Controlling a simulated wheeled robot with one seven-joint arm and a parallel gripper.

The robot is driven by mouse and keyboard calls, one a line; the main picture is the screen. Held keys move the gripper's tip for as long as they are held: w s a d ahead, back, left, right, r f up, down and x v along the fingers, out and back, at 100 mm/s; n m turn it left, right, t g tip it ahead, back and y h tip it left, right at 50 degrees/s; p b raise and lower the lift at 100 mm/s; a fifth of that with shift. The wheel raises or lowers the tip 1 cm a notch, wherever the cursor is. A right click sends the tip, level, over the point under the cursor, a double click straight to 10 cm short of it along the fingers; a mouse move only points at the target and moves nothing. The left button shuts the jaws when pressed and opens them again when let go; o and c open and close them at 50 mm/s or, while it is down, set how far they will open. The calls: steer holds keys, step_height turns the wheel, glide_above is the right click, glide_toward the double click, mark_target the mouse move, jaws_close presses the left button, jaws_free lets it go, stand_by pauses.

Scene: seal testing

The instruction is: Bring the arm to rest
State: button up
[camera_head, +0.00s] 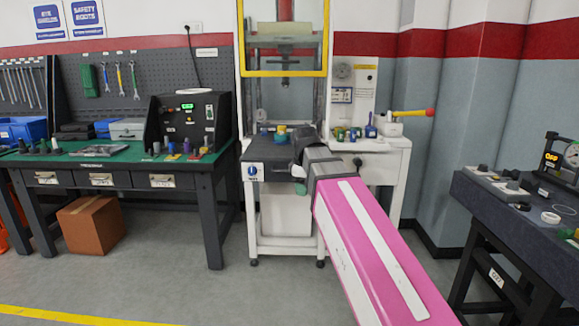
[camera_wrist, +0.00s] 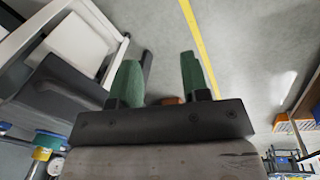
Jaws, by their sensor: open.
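My arm (camera_head: 370,250), pink and white, reaches from the lower right toward the white testing press (camera_head: 250,215). My gripper (camera_head: 300,180) is at the press's front edge in the head view, mostly hidden by my own wrist. In the wrist view my gripper (camera_wrist: 157,70) shows two green fingers spread apart with nothing between them. Grey floor lies beyond the fingertips there, and they point away from the press. A blue and yellow part (camera_head: 281,133) stands on the press table behind the gripper.
A green workbench (camera_head: 110,163) with a black control box (camera_head: 188,120) stands left of the press. Small coloured parts (camera_head: 350,134) sit on the press's right shelf. A dark table (camera_head: 520,225) is at the right. A cardboard box (camera_head: 91,225) is under the bench. Front floor is clear.

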steer(key=s+d+f+m, duration=0.3)
steer(key=d+f+m, duration=0.1)
steer(key=f, duration=0.7)
steer(key=s+d+f+m+g, duration=0.1)
steer(key=s+d+f+m, duration=0.2)
steer(key=f, duration=0.8)
steer(key=s+d+f+m, duration=0.3)
steer(key=d+f+m, duration=0.3)
steer(key=f, duration=0.5)
steer(key=shift+s+d+f+m+g, duration=0.3)
steer(key=shift+s+d, duration=0.1)
steer(key=shift+d, duration=0.05)
